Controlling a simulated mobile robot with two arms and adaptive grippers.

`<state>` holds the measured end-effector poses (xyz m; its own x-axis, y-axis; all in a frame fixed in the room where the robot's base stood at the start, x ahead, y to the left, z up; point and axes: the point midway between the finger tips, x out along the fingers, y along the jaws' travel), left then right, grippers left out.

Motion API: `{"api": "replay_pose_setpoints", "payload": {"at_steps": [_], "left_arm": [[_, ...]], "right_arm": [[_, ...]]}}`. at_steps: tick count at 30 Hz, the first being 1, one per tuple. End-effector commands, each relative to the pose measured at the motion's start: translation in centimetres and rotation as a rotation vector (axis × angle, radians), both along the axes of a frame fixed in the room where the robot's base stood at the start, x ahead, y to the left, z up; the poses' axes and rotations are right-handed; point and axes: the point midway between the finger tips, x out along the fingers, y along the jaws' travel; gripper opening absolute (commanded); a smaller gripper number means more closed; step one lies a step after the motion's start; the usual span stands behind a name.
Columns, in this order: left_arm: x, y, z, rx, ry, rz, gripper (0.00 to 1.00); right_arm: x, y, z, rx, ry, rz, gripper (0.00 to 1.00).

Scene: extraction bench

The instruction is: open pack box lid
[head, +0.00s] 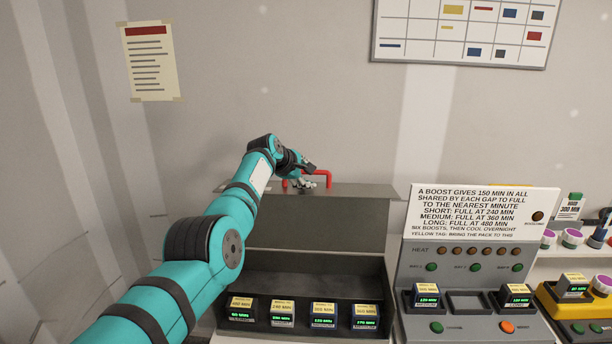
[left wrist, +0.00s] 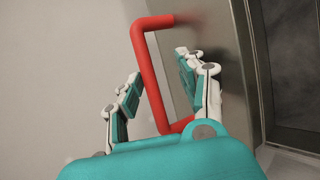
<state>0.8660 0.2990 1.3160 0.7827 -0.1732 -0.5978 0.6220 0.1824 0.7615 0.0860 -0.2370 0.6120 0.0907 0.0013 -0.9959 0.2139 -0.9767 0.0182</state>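The pack box (head: 262,285) is a dark grey box at the lower middle of the head view. Its lid (head: 335,222) stands raised at the back, and the inside shows. A red handle (head: 318,172) sits at the lid's top edge; it also shows in the left wrist view (left wrist: 150,75). My left gripper (head: 305,180) is at the handle. In the left wrist view the left gripper's fingers (left wrist: 158,72) are spread apart, one on each side of the handle, without a clear grip on it. My right gripper is out of view.
Several labelled packs (head: 282,312) stand in a row in the box. A grey heater panel (head: 475,265) with two packs, buttons and a sign (head: 482,208) stands to the right. A yellow unit (head: 575,300) is at the far right. The wall is behind the lid.

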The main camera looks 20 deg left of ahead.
Motion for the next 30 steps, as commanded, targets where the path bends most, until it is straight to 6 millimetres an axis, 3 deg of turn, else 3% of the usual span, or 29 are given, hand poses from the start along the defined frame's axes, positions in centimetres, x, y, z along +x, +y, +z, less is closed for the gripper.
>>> {"api": "replay_pose_setpoints", "payload": {"at_steps": [8,14,19,30], "left_arm": [[-0.2,-0.1,-0.5,0.001,0.01,-0.003,0.38],[-0.9,0.2,0.2,0.001,0.008,-0.003,0.38],[-2.2,0.4,1.1,0.002,0.005,-0.002,0.38],[-6.7,1.5,5.0,0.001,-0.001,0.001,0.38]], "right_arm": [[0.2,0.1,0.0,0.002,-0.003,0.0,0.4],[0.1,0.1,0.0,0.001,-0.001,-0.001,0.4],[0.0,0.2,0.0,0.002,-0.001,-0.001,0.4],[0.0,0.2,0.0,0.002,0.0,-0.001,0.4]]}}
